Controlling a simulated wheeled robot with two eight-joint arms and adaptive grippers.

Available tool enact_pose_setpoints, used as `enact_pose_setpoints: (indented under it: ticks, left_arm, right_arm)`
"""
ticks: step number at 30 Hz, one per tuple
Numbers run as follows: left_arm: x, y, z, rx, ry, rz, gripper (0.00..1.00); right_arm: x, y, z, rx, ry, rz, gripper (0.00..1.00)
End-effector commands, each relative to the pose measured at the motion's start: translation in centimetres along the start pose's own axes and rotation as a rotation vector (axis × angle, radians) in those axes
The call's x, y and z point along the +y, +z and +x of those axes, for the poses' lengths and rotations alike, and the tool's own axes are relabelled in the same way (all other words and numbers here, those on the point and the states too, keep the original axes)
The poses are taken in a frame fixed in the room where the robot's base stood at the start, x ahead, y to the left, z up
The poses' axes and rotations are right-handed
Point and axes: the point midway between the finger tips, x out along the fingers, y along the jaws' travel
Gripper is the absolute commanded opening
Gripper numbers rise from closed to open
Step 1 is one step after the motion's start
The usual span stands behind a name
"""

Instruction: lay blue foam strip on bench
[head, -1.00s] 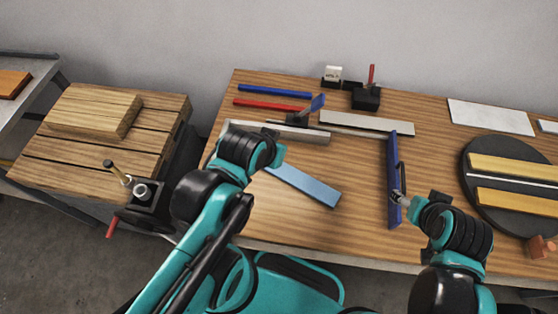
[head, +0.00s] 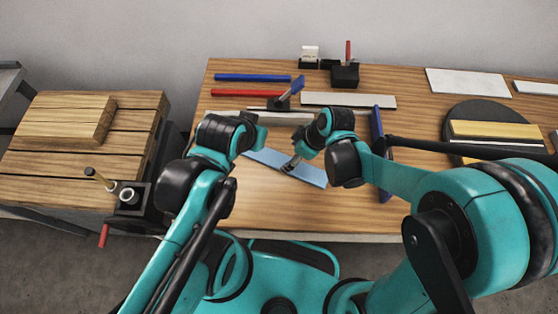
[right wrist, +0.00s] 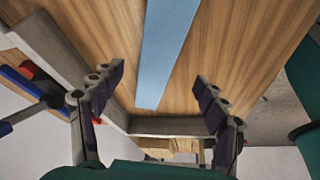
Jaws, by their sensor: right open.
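The light blue foam strip (head: 312,176) lies flat and slanted on the wooden bench (head: 262,210), partly covered by my arms. My right gripper (head: 292,163) is over the strip's middle in the head view. In the right wrist view my right gripper (right wrist: 159,76) is open and empty, with its fingers on either side of the light blue strip (right wrist: 166,50). Any gap in height between fingers and strip is hard to judge. My left arm ends just above the strip's left end; its fingers are hidden behind its own wrist.
A dark blue bar (head: 377,125) with a handle stands right of the strip. Blue (head: 252,77) and red (head: 246,93) strips and a pale board (head: 348,100) lie behind. A black turntable (head: 470,112) is at right. The front bench is clear.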

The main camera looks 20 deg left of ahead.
Motion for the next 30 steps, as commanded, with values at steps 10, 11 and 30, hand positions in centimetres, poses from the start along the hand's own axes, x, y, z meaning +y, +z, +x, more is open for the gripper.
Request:
enact_pose_setpoints:
  ticks: [10,11,30]
  left_arm:
    - [0.0,1.4,1.9,0.000,0.000,0.000,0.00]
    - [0.0,1.5,2.1,0.000,0.000,0.000,0.00]
    - [0.0,1.9,2.6,0.000,0.000,0.000,0.00]
  right_arm:
    - [0.2,-0.4,4.3,0.000,0.002,0.002,0.74]
    - [0.2,-0.5,4.8,-0.001,0.002,0.002,0.74]
    - [0.2,-0.6,6.5,0.000,0.003,0.005,0.34]
